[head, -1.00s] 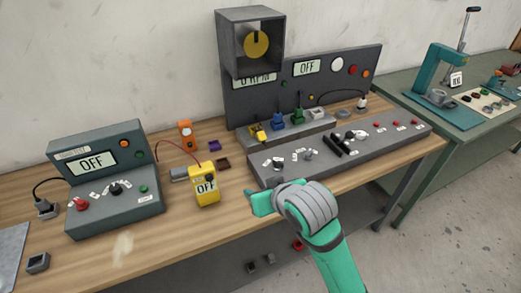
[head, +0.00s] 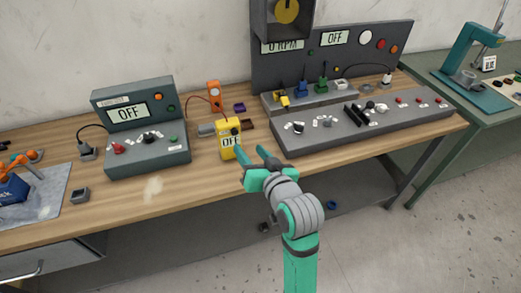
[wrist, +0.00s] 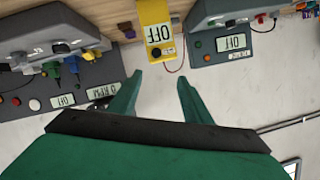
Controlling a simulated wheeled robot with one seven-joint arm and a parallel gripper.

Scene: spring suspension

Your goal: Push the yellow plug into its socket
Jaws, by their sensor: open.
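The yellow plug (head: 284,101) is at the left end of a low grey socket strip (head: 350,98) on the bench in the head view. It sits left of the blue plug (head: 302,89) and green plug (head: 321,85). It looks slightly tilted; I cannot tell how deep it sits, and its socket is hidden. My gripper (head: 253,151) is open and empty, over the bench's front edge, in front of and to the left of the yellow plug, apart from it. In the wrist view my gripper's two fingers (wrist: 160,80) are spread with nothing between them.
A yellow meter (head: 230,139) stands close beyond my fingertips. A sloped grey console (head: 365,126) with knobs and switches lies between the bench edge and the strip. A control box (head: 146,150) is at left. A grey housing (head: 262,22) overhangs behind the plugs.

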